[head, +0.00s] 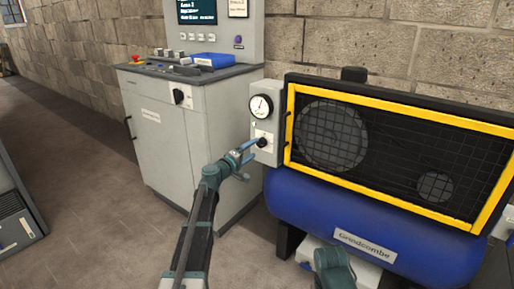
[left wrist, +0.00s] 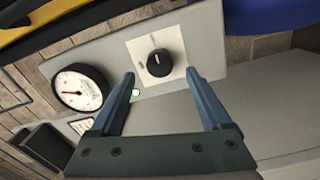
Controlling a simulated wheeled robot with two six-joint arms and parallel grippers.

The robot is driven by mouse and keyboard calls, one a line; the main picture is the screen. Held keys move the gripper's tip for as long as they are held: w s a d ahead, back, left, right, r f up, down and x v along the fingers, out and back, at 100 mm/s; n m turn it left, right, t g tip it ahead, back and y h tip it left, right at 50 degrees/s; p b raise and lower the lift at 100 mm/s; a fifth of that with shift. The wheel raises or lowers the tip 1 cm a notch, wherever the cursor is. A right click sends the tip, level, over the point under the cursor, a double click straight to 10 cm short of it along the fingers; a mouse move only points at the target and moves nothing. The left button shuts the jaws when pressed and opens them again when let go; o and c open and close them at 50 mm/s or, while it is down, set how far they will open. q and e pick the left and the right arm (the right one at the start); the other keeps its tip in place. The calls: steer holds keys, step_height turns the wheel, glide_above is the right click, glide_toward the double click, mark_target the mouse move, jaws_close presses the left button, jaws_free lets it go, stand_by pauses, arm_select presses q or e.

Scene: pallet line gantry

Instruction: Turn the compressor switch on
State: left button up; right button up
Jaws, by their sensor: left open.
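The compressor switch is a black rotary knob on a white plate on the grey control box (head: 266,109), beside the caged compressor. In the left wrist view the knob (left wrist: 160,63) is clearly seen, with a small light mark on its face. My left gripper (head: 250,152) is in front of the box at knob height. In the left wrist view its two fingers (left wrist: 160,76) are open, with the knob between and just beyond the tips; I cannot tell if they touch it. A green lamp (left wrist: 135,92) glows near the knob. My right gripper is not in view.
A round gauge (head: 261,107) sits above the knob. The yellow-framed mesh guard (head: 400,140) and blue tank (head: 375,215) are close on the right. A grey control cabinet (head: 165,150) with a blue object (head: 213,60) on top stands left.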

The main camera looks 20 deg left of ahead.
arm_select(q)
steer(key=v, duration=0.9)
steer(key=shift+s, duration=0.2)
steer(key=s+d+f+m+g+h, duration=0.1)
steer(key=s+d+f+m+g, duration=0.3)
steer(key=d, duration=0.4)
steer(key=s+d+f+m+g+h+p, duration=0.1)
steer(key=s+d+f+m+g, duration=0.3)
steer(key=d, duration=0.5)
steer(key=s+d+f+m+g, duration=0.2)
steer(key=s+d+f+g, duration=0.15)
steer(key=s+d, duration=0.35)
steer(key=s+d+f+m+g+y, duration=0.4)
steer(key=s+f, duration=0.3)
steer(key=s, duration=0.5)
steer(key=s+a+m+g+y+p, duration=0.1)
steer(key=s+a+m+g+y, duration=0.15)
steer(key=s+y, duration=0.45)
step_height(320, 180, up, 37)
steer(key=n+h+p, duration=0.1)
steer(key=p, duration=3.7)
steer(key=shift+s+a+t+h, duration=0.25)
steer(key=shift+s+t+h, duration=0.05)
steer(key=shift+s+t, duration=0.1)
